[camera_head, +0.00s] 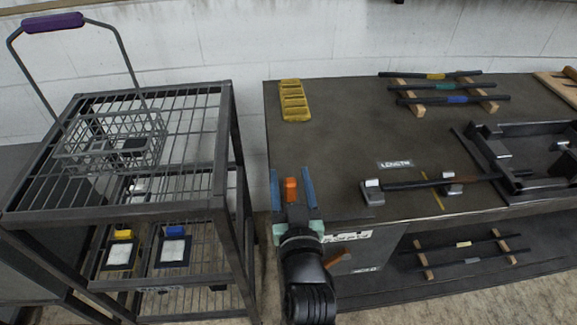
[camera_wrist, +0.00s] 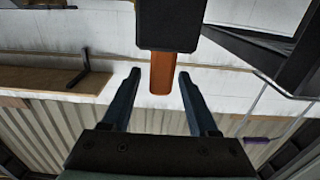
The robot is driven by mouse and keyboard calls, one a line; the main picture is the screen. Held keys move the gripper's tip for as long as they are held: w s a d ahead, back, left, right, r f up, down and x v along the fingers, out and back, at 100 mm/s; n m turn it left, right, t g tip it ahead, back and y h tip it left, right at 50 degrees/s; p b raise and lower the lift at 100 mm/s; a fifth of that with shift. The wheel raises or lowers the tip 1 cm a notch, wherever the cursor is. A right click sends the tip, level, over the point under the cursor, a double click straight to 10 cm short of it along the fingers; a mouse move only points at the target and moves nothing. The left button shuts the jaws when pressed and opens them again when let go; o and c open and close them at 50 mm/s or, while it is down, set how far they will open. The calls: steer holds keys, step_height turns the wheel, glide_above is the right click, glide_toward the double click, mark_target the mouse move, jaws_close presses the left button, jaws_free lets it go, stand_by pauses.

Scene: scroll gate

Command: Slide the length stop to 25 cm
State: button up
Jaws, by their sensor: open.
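My gripper (camera_head: 290,172) is open at the left end of the dark bench, its two blue fingers apart. An orange handle (camera_head: 291,190) shows between the fingers. In the wrist view the orange handle (camera_wrist: 160,75) hangs from a dark block (camera_wrist: 170,22), between the fingertips with a gap on each side. I cannot tell for sure whether this is the length stop. A LENGTH sign (camera_head: 395,164) lies on the bench behind a dark rod (camera_head: 410,185), which rests on two grey blocks. A yellow line (camera_head: 432,190) crosses the bench by the rod. Scale numbers are unreadable.
A wire cart (camera_head: 228,150) with a basket (camera_head: 110,140) stands left of the bench. A yellow tray (camera_head: 294,101) and colour-banded rods on a wooden rack (camera_head: 435,88) lie at the back. A dark frame (camera_head: 530,140) is at the right. The bench middle is mostly clear.

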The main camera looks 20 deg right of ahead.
steer(key=shift+x, duration=1.35)
jaws_close()
stand_by(0.5)
